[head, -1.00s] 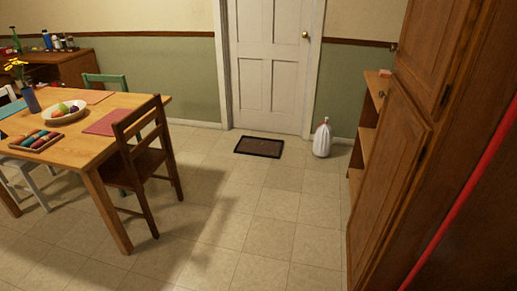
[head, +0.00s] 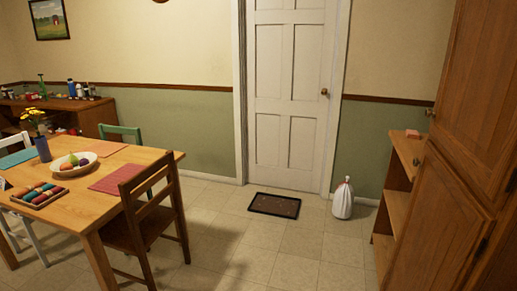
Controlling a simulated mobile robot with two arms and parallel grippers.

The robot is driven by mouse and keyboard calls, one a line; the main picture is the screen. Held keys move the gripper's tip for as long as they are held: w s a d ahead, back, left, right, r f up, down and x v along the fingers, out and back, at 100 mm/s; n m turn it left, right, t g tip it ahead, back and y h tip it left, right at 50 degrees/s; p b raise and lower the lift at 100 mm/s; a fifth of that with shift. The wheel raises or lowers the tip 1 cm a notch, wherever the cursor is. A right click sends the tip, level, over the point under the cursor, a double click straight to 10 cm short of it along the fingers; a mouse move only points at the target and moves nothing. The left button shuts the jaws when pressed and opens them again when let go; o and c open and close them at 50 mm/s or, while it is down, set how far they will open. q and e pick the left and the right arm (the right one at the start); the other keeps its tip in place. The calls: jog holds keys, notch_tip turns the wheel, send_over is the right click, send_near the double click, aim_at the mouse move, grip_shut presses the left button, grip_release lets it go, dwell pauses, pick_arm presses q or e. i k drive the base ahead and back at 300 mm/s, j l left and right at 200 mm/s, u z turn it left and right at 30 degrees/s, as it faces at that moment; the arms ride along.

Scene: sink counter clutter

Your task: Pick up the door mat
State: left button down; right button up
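The door mat (head: 274,206) is a small dark rectangle with a darker rim. It lies flat on the tiled floor just in front of the white door (head: 290,100). Nothing covers it and nothing stands on it. Neither of my grippers shows in the head view, so I cannot see whether they are open or shut.
A wooden table (head: 130,157) with a dark wooden chair (head: 150,215) stands at the left. A white tied bag (head: 343,200) stands on the floor right of the mat. A wooden cabinet (head: 440,210) and open shelves (head: 398,205) line the right. The floor between is clear.

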aim_at(267, 207)
jog(key=i, duration=2.6)
